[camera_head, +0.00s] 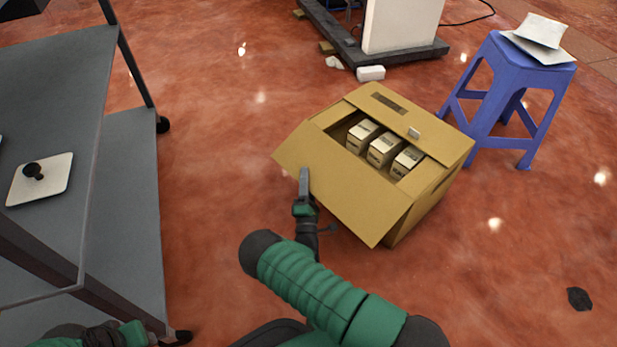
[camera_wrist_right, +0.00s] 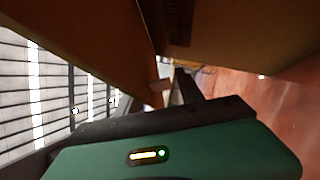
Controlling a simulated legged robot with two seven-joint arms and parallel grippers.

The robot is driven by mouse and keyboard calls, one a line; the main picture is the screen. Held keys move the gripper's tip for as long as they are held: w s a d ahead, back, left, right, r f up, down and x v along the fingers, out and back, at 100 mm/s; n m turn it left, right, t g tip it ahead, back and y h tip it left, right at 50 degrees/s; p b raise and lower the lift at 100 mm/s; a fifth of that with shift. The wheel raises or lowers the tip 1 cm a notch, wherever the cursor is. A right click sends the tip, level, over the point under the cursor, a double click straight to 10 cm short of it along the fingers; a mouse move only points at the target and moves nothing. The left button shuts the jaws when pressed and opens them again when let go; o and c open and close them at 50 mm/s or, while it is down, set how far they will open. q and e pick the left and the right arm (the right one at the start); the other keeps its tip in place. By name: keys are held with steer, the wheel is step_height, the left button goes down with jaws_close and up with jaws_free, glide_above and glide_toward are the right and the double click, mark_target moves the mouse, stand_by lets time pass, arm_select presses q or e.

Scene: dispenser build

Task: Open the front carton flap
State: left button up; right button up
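The brown carton (camera_head: 425,205) stands on the floor, its top open enough to show three small white-topped boxes (camera_head: 383,148) inside. Its front flap (camera_head: 345,185) is tilted outward toward me, away from the opening. A back flap (camera_head: 390,108) lies partly over the far side. My right gripper (camera_head: 304,182) is at the outer edge of the front flap, near its left end; contact is unclear. In the right wrist view, its dark fingertip (camera_wrist_right: 184,86) is close to brown cardboard (camera_wrist_right: 85,45); the finger gap is not clear. My left gripper (camera_head: 105,337) is low at the left, its fingers unclear.
A grey cart (camera_head: 125,200) with a white plate (camera_head: 40,180) stands at the left. A blue stool (camera_head: 510,75) with papers (camera_head: 541,35) stands behind the carton at the right. A dark platform (camera_head: 350,45) is at the back. The red floor at the right is mostly clear.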

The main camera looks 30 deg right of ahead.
steer(key=shift+d+f, duration=0.1)
steer(key=shift+d, duration=0.05)
jaws_close()
steer(key=shift+s+f, duration=0.15)
stand_by(0.9)
